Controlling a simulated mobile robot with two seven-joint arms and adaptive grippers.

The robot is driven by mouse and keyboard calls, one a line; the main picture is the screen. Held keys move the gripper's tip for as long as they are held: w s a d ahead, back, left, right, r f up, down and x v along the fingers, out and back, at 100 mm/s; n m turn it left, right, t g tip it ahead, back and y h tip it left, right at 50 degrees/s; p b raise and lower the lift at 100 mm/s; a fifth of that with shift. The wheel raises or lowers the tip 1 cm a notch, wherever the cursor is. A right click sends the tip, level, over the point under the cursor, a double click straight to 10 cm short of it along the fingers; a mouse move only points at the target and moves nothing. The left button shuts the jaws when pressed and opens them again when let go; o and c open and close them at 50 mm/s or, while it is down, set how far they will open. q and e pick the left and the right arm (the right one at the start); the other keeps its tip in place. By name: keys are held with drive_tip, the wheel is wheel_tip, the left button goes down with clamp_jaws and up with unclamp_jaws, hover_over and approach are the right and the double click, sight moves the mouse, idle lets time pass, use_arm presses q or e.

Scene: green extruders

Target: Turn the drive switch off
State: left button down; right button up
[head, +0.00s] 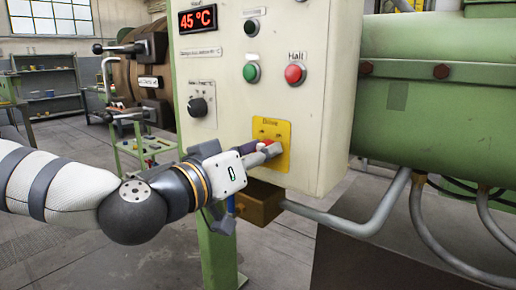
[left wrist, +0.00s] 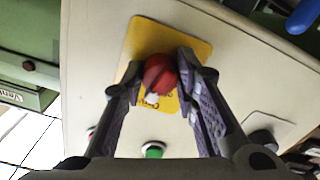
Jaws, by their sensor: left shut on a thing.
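The drive switch (left wrist: 160,73) is a red knob on a yellow plate (left wrist: 141,40) in the left wrist view. In the head view the yellow plate (head: 283,131) labelled "Drive" is low on the cream control panel, with the red knob (head: 266,144) partly hidden by my fingers. My left gripper (head: 268,151) reaches in from the left and is shut on the knob. In the left wrist view its purple-padded fingers (left wrist: 160,82) stand on both sides of the knob. My right gripper is in neither view.
The control panel (head: 228,100) carries a green button (head: 251,73), a red "Halt" button (head: 295,74), a black dial (head: 198,107) and a 45 °C display (head: 198,18). A grey pipe (head: 350,226) and green machine (head: 440,90) lie to the right.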

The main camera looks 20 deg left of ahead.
use_arm(q)
drive_tip(key=n, duration=0.2)
drive_tip(key=n+p, duration=0.1)
drive_tip(key=n, duration=0.1)
drive_tip(key=shift+r+n, duration=0.2)
drive_tip(key=shift+n, duration=0.1)
drive_tip(key=shift+f+n+p, duration=0.1)
drive_tip(key=shift+n+p, duration=0.35)
drive_tip(key=shift+n, duration=2.05)
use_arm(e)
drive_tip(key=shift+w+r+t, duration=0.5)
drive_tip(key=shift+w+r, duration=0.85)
use_arm(q)
drive_tip(key=c, duration=1.2)
unclamp_jaws()
drive_tip(key=shift+w+d, duration=0.1)
drive_tip(key=shift+d, duration=0.05)
drive_tip(key=shift+c, duration=0.2)
